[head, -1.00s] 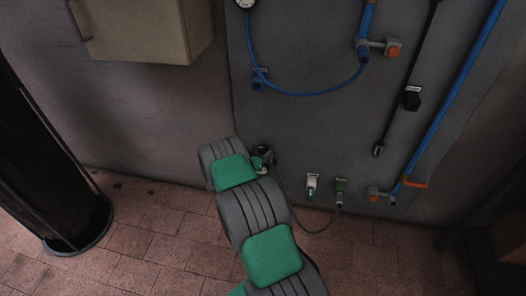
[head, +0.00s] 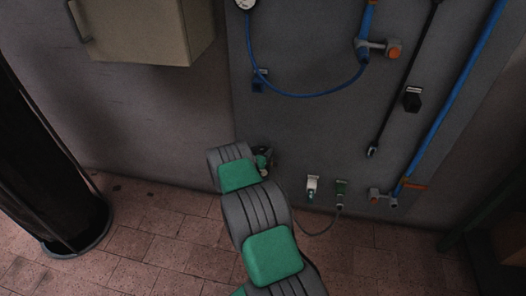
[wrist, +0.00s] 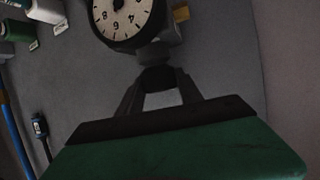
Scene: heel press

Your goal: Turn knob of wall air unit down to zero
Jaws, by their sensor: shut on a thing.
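The wall air unit shows in the wrist view as a round white dial (wrist: 122,14) with black numbers, cut off by the top edge. A grey body sits below the dial, and the dark knob (wrist: 157,78) is below that. My gripper (wrist: 158,82) is shut on the knob, one finger on each side. In the head view my gripper (head: 265,162) is low at the wall, mostly hidden behind my grey and green arm, and the unit is mostly hidden too. I cannot tell the knob's setting.
Two small fittings (head: 312,187) are on the low wall right of the gripper, with a thin hose below. A blue hose (head: 310,94) loops above. Blue pipes and a black rod (head: 398,85) are further right. A beige cabinet (head: 140,30) hangs upper left.

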